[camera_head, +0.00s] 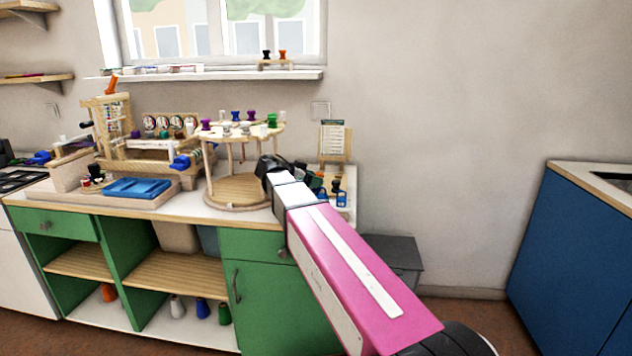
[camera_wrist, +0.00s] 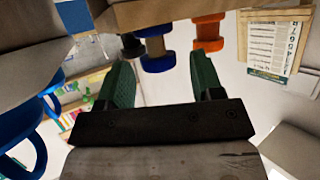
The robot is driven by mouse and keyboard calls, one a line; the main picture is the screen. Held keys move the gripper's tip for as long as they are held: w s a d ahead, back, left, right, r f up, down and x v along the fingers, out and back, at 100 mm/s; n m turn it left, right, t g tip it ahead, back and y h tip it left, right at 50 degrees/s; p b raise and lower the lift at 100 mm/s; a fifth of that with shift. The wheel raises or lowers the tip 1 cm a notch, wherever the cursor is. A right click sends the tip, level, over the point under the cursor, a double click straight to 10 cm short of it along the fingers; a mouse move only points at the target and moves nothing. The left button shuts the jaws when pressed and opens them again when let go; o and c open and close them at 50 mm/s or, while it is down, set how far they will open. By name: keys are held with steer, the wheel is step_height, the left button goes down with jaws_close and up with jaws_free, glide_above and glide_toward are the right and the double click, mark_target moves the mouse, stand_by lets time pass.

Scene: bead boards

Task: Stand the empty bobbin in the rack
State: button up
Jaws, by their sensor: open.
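My gripper (camera_wrist: 161,75) is open, its two green fingers apart with nothing between them. In the head view its dark end (camera_head: 275,167) is over the right part of the bench, in front of the round wooden rack (camera_head: 236,190). That rack carries several purple, blue, green and white bobbins on its upper ring. A white bobbin (camera_head: 281,116) shows at its right; I cannot tell whether it is empty. In the wrist view a blue bobbin (camera_wrist: 156,60), an orange bobbin (camera_wrist: 208,35) and a dark bobbin (camera_wrist: 131,46) are by a wooden board (camera_wrist: 185,10), beyond the fingertips. None is gripped.
A small stand on the windowsill (camera_head: 215,75) holds a black and an orange bobbin. A blue tray (camera_head: 140,188) and wooden bead frame (camera_head: 110,130) are at bench left. A card stand (camera_head: 333,140) is behind my gripper. Blue loops (camera_wrist: 25,140) lie left in the wrist view.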

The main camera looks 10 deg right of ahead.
steer(key=v, duration=1)
steer(key=shift+a, duration=0.25)
